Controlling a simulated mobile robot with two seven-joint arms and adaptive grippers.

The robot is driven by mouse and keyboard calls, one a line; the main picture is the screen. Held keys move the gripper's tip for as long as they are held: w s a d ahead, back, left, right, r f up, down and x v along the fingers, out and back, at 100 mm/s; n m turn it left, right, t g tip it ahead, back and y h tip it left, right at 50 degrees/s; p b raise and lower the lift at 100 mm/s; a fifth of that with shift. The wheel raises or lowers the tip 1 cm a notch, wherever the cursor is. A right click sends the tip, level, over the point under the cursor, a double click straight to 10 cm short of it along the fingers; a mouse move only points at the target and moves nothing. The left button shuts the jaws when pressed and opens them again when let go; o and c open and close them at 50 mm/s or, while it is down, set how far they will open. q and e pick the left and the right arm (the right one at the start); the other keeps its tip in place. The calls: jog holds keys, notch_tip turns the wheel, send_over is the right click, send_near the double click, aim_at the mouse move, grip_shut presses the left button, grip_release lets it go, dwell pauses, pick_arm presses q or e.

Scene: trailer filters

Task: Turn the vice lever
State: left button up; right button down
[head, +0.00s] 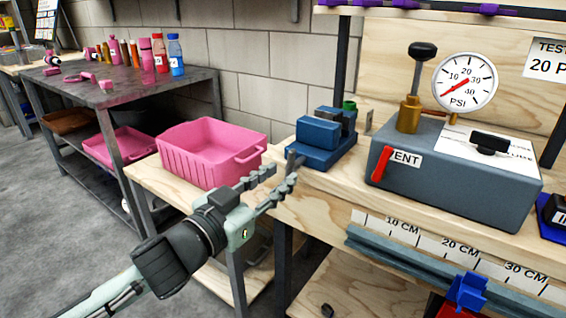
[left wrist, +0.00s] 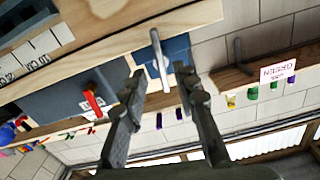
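The blue vice (head: 318,138) stands on the wooden bench near its left end. Its grey lever (head: 292,160) sticks out at the vice's front left. In the left wrist view the lever (left wrist: 160,60) is a silver bar across the blue vice (left wrist: 178,54). My left gripper (head: 280,180) is open, just in front of and a little below the lever. In the left wrist view the lever's near end shows between the two spread fingertips of the left gripper (left wrist: 163,80); I cannot tell whether they touch it. My right gripper is not in view.
A pink bin (head: 212,150) stands left of the vice. A grey-blue test box (head: 450,185) with a red vent handle (head: 381,163) and a pressure gauge (head: 465,83) stands to the right. A ruled rail (head: 440,258) runs along the bench front.

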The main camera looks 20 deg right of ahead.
aim_at(287, 170)
pick_arm(q)
jog(key=x, duration=0.4)
jog(key=shift+w+d, duration=0.25)
jog(key=shift+w, duration=0.1)
jog(key=shift+c, duration=0.3)
grip_shut()
